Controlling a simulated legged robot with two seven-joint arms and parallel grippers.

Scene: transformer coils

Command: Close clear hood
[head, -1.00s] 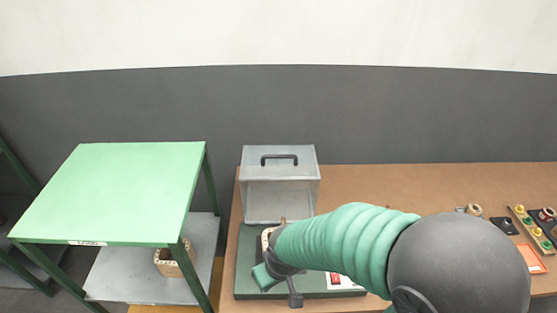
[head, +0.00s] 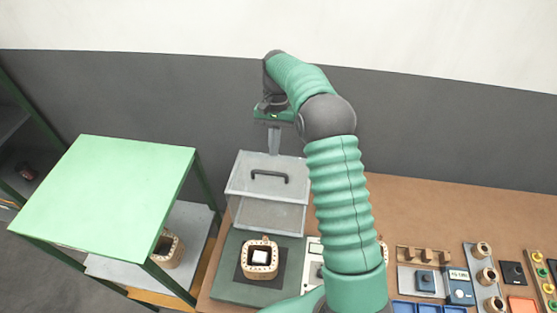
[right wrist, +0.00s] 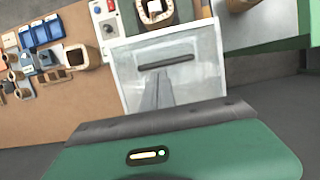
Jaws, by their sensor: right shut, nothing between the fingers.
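The clear hood (head: 270,182) stands raised at the back of the green base (head: 225,268), with its dark handle (head: 268,176) on the face toward the head camera. A tan coil (head: 260,258) sits uncovered on the base in front of it. My right gripper (head: 274,150) is high at the hood's back edge, fingers pointing down, shut and empty. In the right wrist view the fingers (right wrist: 160,90) overlap the hood (right wrist: 200,75) below its handle; I cannot tell whether they touch it. My left gripper is not in view.
A green-topped table (head: 110,190) with a lower shelf stands at the left; another coil (head: 170,250) is on that shelf. The brown bench (head: 430,215) extends right, with blue bins (head: 415,308) and several small parts. A grey wall is behind.

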